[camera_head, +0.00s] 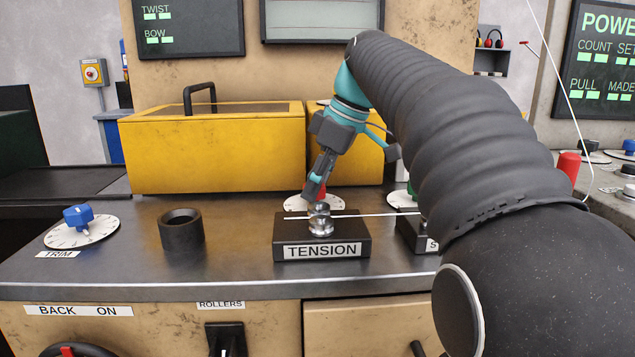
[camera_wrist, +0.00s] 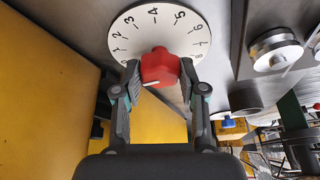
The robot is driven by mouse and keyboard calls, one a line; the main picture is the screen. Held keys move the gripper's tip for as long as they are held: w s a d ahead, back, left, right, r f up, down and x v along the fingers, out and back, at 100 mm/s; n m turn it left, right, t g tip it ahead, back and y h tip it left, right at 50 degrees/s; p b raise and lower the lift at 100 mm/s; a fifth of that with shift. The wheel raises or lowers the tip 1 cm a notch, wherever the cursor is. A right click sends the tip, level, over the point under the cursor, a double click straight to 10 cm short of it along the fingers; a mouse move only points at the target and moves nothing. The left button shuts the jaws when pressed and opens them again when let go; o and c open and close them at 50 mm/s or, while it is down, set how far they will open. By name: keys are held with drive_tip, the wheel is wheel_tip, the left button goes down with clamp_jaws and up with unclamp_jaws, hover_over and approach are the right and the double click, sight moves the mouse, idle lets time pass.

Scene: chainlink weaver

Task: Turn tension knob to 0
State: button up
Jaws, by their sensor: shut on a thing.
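The tension knob is red (camera_wrist: 159,66) and sits on a white numbered dial (camera_wrist: 157,20) in the wrist view. My gripper (camera_wrist: 159,74) has one finger on each side of the knob and is shut on it. A short white mark shows on the knob's face, at its lower left; the number it points to is unclear. In the head view my gripper (camera_head: 318,186) reaches down to the red knob (camera_head: 321,190), which is partly hidden behind the metal roller (camera_head: 320,219). The dial (camera_head: 296,203) lies behind the black block labelled TENSION (camera_head: 322,251).
A blue trim knob (camera_head: 78,216) on its dial and a black ring (camera_head: 181,230) stand to the left on the metal bench. A yellow box (camera_head: 215,150) stands behind. A thin wire (camera_head: 375,215) crosses at the roller. My arm covers the right side.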

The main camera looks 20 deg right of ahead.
drive_tip(key=o, duration=1.1)
drive_tip(key=v, duration=1.2)
drive_tip(key=shift+f, duration=0.1)
